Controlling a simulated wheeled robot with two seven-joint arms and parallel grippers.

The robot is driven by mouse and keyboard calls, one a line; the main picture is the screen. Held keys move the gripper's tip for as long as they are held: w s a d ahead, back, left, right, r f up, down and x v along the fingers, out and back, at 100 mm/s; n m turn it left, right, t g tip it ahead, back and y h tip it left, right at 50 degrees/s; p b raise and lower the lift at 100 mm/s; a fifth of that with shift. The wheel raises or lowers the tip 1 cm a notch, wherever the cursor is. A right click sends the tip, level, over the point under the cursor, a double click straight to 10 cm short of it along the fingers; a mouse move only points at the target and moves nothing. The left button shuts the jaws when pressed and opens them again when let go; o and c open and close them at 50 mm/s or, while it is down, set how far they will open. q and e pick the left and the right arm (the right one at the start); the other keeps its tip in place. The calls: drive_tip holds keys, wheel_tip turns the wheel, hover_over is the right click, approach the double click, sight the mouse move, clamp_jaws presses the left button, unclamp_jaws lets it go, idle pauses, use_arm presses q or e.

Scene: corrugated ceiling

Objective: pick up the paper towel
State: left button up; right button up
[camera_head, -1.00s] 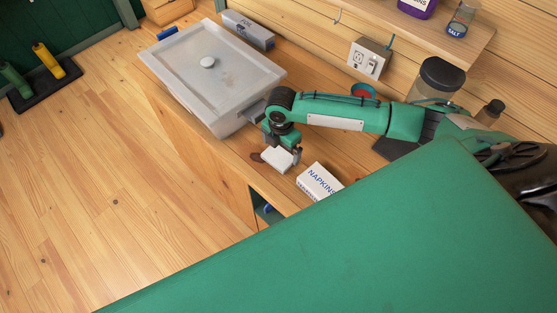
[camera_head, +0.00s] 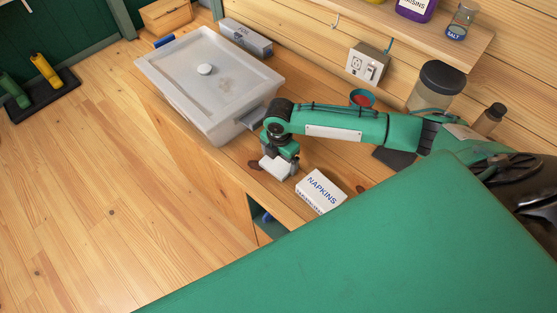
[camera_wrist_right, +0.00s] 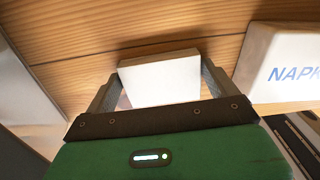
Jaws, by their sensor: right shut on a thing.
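The paper towel, a plain white block (camera_head: 275,167), is at the front part of the wooden counter, left of the napkins box. It also shows in the right wrist view (camera_wrist_right: 160,80), with one finger at each side. My right gripper (camera_wrist_right: 160,85) is shut on it. In the head view the right gripper (camera_head: 280,160) points down at the block, and its fingers are hard to make out there. I cannot tell whether the block still touches the counter. My left gripper is not in view.
A white napkins box (camera_head: 321,190) sits close to the right. A grey lidded bin (camera_head: 208,85) stands to the left, with a foil box (camera_head: 246,37) behind it. A dark-lidded jar (camera_head: 432,90) stands beyond my right arm. A large green surface covers the lower right of the head view.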

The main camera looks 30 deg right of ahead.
wheel_tip(320, 180, up, 10)
drive_tip(key=f+p, duration=0.1)
drive_tip(key=p, duration=0.8)
wheel_tip(320, 180, up, 11)
hover_over(279, 161)
drive_tip(key=shift+o, duration=0.8)
drive_tip(key=shift+c, duration=0.5)
drive_tip(key=shift+d, duration=0.1)
